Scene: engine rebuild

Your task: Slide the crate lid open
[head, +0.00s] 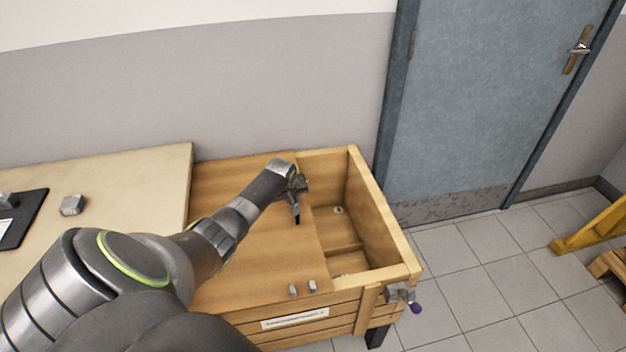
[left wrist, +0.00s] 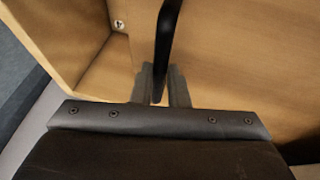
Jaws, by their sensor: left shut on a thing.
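The wooden crate (head: 385,228) stands against the wall, with its flat wooden lid (head: 258,262) over the left and middle part. The right part of the crate is uncovered, and its inside shows. My left gripper (head: 298,205) is over the lid near its right edge. It is shut on a dark upright handle, seen between the fingers (left wrist: 160,88) in the left wrist view. The black handle (left wrist: 167,35) rises from there. The lid also shows in that view (left wrist: 245,60). My left arm hides part of the lid. My right gripper is not in view.
A grey fitting with a purple knob (head: 404,294) sticks out at the crate's front right corner. A light table (head: 130,185) adjoins the crate on the left.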

